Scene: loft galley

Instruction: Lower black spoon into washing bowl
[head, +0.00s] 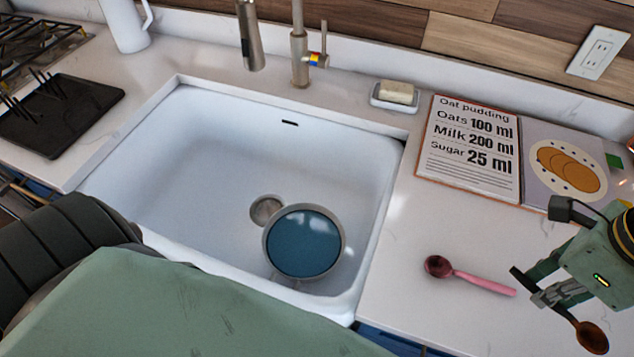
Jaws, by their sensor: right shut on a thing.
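My right gripper (546,296) is at the right edge of the head view, above the counter. It is shut on a spoon with a dark handle and a brown bowl end (591,338), which points down to the lower right. Part of the handle is hidden by the fingers. The washing bowl (304,243), round with a pale rim and blue inside, is in the white sink near its front right, well left of the held spoon. My left gripper is not in view.
A pink spoon (470,274) lies on the counter between sink and gripper. An open recipe book (467,150) and a soap dish (394,104) are behind. The tap (299,45) stands at the sink's back. A black drying rack (60,115) is left.

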